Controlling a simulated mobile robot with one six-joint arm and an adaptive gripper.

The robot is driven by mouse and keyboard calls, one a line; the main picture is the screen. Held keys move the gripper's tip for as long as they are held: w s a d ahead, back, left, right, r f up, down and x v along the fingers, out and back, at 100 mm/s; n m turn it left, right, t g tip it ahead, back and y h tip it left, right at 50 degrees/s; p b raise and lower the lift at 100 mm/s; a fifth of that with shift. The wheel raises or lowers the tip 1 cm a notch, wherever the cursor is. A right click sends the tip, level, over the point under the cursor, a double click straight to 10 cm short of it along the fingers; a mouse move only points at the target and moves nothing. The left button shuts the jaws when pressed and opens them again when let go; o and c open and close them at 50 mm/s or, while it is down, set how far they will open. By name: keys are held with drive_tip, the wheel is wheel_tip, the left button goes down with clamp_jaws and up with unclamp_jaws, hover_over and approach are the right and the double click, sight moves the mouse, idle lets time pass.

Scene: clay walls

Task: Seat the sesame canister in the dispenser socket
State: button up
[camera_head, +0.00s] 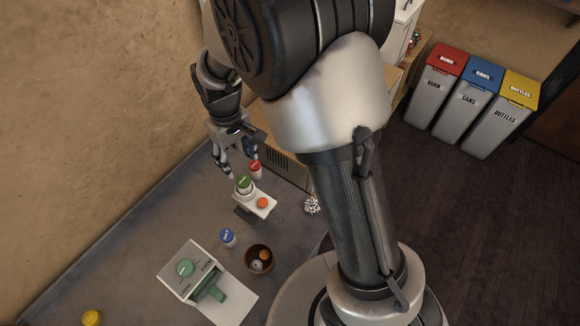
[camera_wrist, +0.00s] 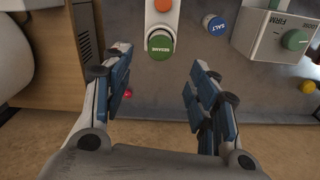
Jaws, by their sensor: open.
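The sesame canister (camera_wrist: 160,43), with a green labelled lid, stands upright at the rounded end of the white dispenser (camera_wrist: 162,22). It also shows in the head view (camera_head: 244,184). An orange button (camera_head: 262,203) is on the dispenser's other end. The canister appears to be in or over the socket; its base is hidden, so I cannot tell how deep it sits. My gripper (camera_wrist: 158,66) is open and empty, its fingers spread apart on the canister's wall side, clear of the lid. It also shows in the head view (camera_head: 240,172).
A red-lidded canister (camera_head: 255,167) stands close to my fingers, mostly hidden in the wrist view. A blue salt canister (camera_head: 228,237), brown bowl (camera_head: 249,265), crumpled white ball (camera_head: 312,205) and white device with a green knob (camera_head: 174,283) are on the counter. A wooden cabinet (camera_wrist: 42,62) stands beside my gripper.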

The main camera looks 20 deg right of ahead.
drive_tip(key=s+d+r+m+t, duration=0.1)
drive_tip(key=s+d+r, duration=0.3)
drive_tip(key=r, duration=0.6)
drive_tip(key=s+d+r+m+t, duration=0.1)
drive_tip(key=s+d+r+m, duration=0.1)
drive_tip(key=s, duration=0.7)
drive_tip(key=s+d+r+m+t, duration=0.1)
drive_tip(key=s+d+r+t, duration=0.1)
drive_tip(key=s+r, duration=0.5)
drive_tip(key=shift+s+d+m+t, duration=0.35)
drive_tip(key=shift+s+d, duration=0.55)
drive_tip(key=shift+s, duration=0.35)
drive_tip(key=shift+f, duration=0.15)
